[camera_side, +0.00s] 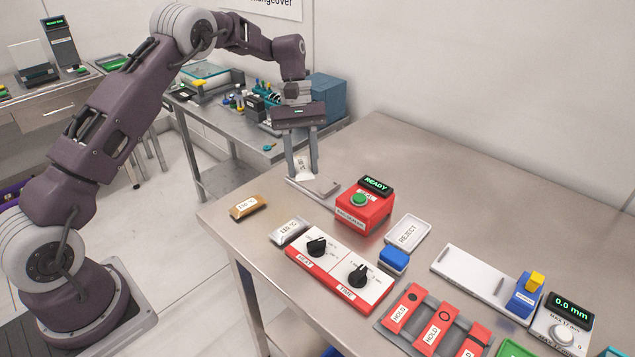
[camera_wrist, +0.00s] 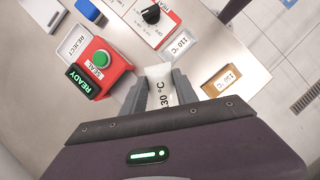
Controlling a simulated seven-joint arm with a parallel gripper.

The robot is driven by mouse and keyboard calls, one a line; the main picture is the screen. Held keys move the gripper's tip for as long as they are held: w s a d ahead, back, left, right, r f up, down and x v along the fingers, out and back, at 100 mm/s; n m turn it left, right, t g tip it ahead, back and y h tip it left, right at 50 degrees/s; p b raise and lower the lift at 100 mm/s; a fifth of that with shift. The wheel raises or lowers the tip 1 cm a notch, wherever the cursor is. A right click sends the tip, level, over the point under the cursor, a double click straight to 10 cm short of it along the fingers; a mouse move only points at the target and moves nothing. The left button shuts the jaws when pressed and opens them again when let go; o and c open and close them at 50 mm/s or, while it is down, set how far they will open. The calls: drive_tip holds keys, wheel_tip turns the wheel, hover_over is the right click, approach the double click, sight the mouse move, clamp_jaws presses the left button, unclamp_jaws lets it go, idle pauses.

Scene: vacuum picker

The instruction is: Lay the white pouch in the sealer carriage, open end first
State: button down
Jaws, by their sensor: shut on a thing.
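My gripper (camera_side: 303,172) points down at the far left part of the bench and is shut on the white pouch (camera_side: 304,164). In the wrist view the pouch (camera_wrist: 158,82) sits between the two fingers, with a printed label partly reading "30 °C". The red sealer (camera_side: 364,208) stands just right of the gripper, with a green button and a "READY" display. It also shows in the wrist view (camera_wrist: 120,73). A flat grey metal plate, seemingly the carriage (camera_side: 322,186), lies at the sealer's left, under the fingers. I cannot tell whether the pouch touches it. The pouch's open end is not clear.
A brown pouch (camera_side: 247,207) and a silver pouch (camera_side: 289,232) lie near the bench's front edge. A red-and-white panel with two black knobs (camera_side: 340,268) lies in front of the sealer. A white REJECT tray (camera_side: 408,232) is to the right. The back of the bench is clear.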

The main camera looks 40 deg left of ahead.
sight(325, 187)
drive_tip(key=w+a+r+n+t, duration=0.1)
drive_tip(key=w+r+n+t, duration=0.15)
drive_tip(key=w+n, duration=0.45)
drive_tip(key=shift+h, duration=0.4)
drive_tip(key=f, duration=1)
drive_tip(key=shift+w+a+f, duration=0.2)
drive_tip(key=shift+w, duration=0.15)
drive_tip(key=c, duration=0.9)
unclamp_jaws()
drive_tip(key=shift+f, duration=0.1)
drive_tip(key=shift+c, duration=0.2)
